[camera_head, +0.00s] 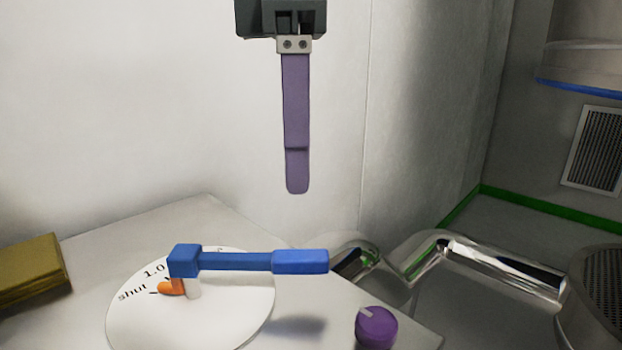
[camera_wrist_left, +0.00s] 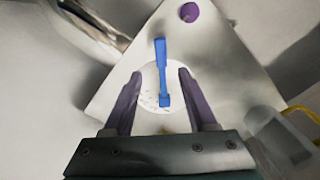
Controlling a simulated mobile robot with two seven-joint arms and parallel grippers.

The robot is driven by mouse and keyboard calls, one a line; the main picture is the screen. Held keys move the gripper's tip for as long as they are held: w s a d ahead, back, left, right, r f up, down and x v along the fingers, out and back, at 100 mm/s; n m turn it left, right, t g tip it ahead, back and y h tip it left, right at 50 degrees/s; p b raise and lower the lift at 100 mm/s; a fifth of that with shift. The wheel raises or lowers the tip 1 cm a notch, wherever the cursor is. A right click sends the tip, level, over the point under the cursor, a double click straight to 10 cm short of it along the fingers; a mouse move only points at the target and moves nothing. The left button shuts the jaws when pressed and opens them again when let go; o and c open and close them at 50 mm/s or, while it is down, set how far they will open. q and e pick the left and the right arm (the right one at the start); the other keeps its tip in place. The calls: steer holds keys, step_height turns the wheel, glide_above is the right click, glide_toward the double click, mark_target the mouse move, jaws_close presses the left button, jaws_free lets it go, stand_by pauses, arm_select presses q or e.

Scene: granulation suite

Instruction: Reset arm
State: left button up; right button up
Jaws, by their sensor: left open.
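My left gripper (camera_head: 297,188) hangs fingers-down at the top middle of the head view, its purple fingers seen edge-on, one hiding the other. Its tips show apart from the blue lever (camera_head: 252,262) in the picture. In the left wrist view the fingers of my left gripper (camera_wrist_left: 157,75) are spread, with nothing held. The lever (camera_wrist_left: 161,72) shows beyond them, between the two. It sits on a white dial (camera_head: 225,312) marked "shut" and "1.0". An orange pointer (camera_head: 171,287) at the lever's hub is near "shut". My right gripper is not in view.
The dial is on a pale panel (camera_head: 95,244) with a purple knob (camera_head: 377,328) at right. A shiny steel pipe (camera_head: 500,268) runs to a round vessel (camera_head: 597,310). A yellow block (camera_head: 30,272) is at left. The air around my left gripper looks clear.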

arm_select(q)
steer(key=shift+r, duration=0.3)
steer(key=shift+d, duration=0.1)
